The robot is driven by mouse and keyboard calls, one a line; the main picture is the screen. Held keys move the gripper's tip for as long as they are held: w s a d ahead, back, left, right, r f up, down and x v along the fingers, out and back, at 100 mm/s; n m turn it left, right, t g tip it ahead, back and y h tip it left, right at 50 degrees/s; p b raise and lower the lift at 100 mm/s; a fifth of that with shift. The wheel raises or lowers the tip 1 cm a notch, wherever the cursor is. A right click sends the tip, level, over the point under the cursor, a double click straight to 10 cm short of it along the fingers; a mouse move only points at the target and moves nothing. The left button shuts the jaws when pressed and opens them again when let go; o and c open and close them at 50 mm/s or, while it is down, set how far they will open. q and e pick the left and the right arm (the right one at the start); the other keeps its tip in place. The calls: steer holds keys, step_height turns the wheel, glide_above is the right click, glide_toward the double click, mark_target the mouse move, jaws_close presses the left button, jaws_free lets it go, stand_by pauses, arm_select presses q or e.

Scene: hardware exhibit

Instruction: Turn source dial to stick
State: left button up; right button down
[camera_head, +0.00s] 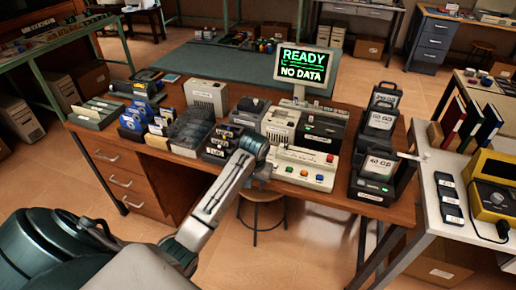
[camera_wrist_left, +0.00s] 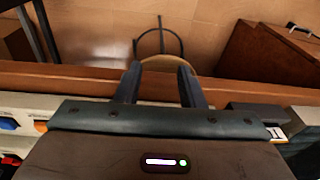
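A pale console (camera_head: 318,157) with several coloured buttons stands at the front edge of the wooden desk. No source dial can be made out; my left arm covers the console's left end. My left gripper (camera_head: 263,173) is at that left end, mostly hidden behind its own wrist. In the left wrist view the gripper (camera_wrist_left: 158,75) has its two fingers apart with nothing between them, over the desk's front edge. The console also shows at the left of that view (camera_wrist_left: 18,109). A monitor (camera_head: 304,70) reads "READY" and "NO DATA". My right gripper is not in view.
Black drive units (camera_head: 374,177) stand right of the console. Disk boxes (camera_head: 187,133) and trays crowd the desk's left side. A stool (camera_head: 262,196) stands below the desk front. A white side table (camera_head: 436,165) with a yellow meter (camera_head: 490,190) is at right.

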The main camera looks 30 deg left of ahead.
arm_select(q)
steer(key=shift+n+g, duration=0.3)
steer(key=shift+n, duration=0.4)
steer(key=w+a+r, duration=0.1)
steer(key=w, duration=0.1)
steer(key=w+a+r, duration=0.1)
steer(key=w+r, duration=0.1)
steer(key=w+a+r, duration=0.1)
steer(key=w+r, duration=0.1)
steer(key=shift+w+r, duration=0.1)
steer(key=shift+w, duration=0.1)
steer(key=w+a+r+n+h, duration=0.1)
steer(key=w+a+r, duration=0.1)
steer(key=w+r, duration=0.15)
steer(key=w+a+r+n, duration=0.1)
steer(key=w+a+r, duration=0.1)
steer(key=r, duration=0.3)
steer(key=shift+g, duration=0.3)
steer(key=f, duration=0.3)
steer(key=f+p, duration=0.1)
steer(key=f, duration=0.2)
steer(key=f+p, duration=0.1)
steer(key=f, duration=0.2)
steer(key=shift+w+d+f, duration=0.2)
steer(key=shift+d+f, duration=0.05)
steer(key=shift+f, duration=0.7)
jaws_close()
